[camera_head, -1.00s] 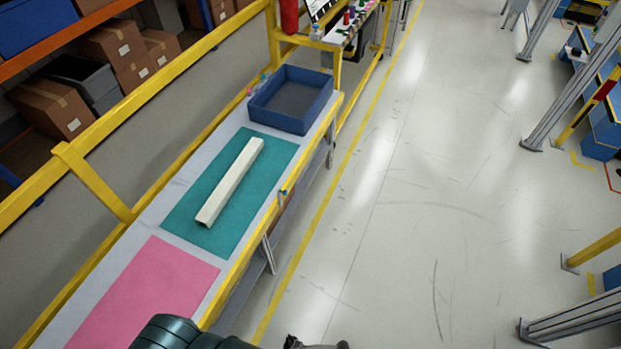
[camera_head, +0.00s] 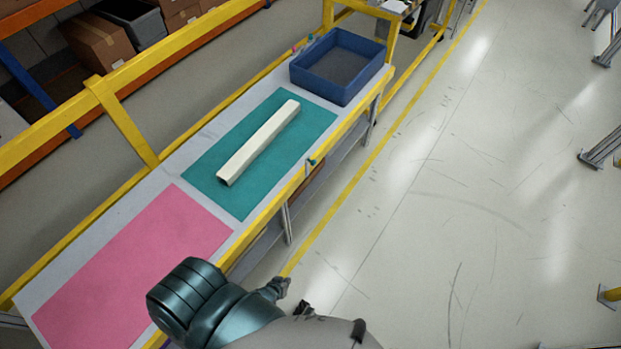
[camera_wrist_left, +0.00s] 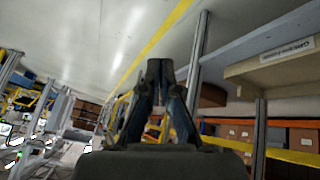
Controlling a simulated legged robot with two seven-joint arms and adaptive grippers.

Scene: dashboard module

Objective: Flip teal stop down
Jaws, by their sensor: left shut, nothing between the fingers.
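A small teal piece (camera_head: 311,161), apparently the teal stop, sits on the yellow front rail of the workbench, beside the teal mat (camera_head: 245,203). It is too small to tell its tilt. My left gripper (camera_head: 279,286) is shut and empty, low in front of the bench and nearer to me than the teal piece, clearly apart from it. In the left wrist view its fingers (camera_wrist_left: 160,68) are together. I cannot make out the teal piece there. My right gripper does not show.
A cream bar (camera_head: 258,143) lies on the teal mat. A pink mat (camera_head: 135,265) lies nearer, and a blue bin (camera_head: 318,75) stands at the far end. A yellow rail (camera_head: 60,120) runs behind the bench.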

